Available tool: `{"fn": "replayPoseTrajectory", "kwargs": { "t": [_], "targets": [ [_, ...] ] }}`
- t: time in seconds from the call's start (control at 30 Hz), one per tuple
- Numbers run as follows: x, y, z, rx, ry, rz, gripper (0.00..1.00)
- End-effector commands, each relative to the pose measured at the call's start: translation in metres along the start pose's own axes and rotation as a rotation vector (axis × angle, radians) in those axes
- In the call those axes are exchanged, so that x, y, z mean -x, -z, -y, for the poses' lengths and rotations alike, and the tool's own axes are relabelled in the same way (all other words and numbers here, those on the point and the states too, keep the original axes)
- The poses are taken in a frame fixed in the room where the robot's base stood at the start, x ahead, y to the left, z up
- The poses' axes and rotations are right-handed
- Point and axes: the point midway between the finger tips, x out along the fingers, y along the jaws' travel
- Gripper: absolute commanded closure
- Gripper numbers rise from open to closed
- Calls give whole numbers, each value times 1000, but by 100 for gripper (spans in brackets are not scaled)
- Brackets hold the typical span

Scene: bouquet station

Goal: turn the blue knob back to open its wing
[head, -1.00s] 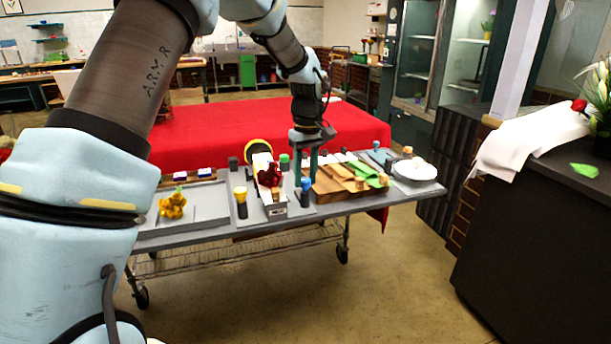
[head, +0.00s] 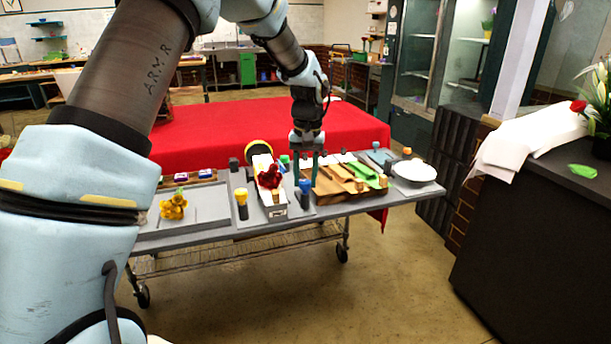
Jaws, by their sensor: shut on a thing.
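The blue knob (head: 305,185) stands upright on a dark post at the front of the grey station on the cart, just right of a white box-like holder (head: 273,211) with a dark red flower (head: 270,177) on it. My gripper (head: 306,182) points straight down over the knob, with its two teal fingers on either side of the knob's top. It is shut on the blue knob. The knob's wing is too small and crowded to make out clearly.
A yellow knob (head: 241,196) stands left of the holder, and a green knob (head: 285,158) behind it. A wooden board (head: 335,188) with green leaves and a white plate (head: 414,173) lie right. A yellow flower (head: 173,206) sits in the left tray.

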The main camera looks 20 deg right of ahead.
Motion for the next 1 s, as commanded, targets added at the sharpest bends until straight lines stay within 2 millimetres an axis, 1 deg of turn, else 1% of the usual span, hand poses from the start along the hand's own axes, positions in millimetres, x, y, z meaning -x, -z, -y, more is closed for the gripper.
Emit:
{"fn": "replayPoseTrajectory", "kwargs": {
  "t": [0.7,1.0],
  "targets": [
    [2,0,1,-671,0,-27,100],
    [2,0,1,-890,0,-36,100]
  ]
}}
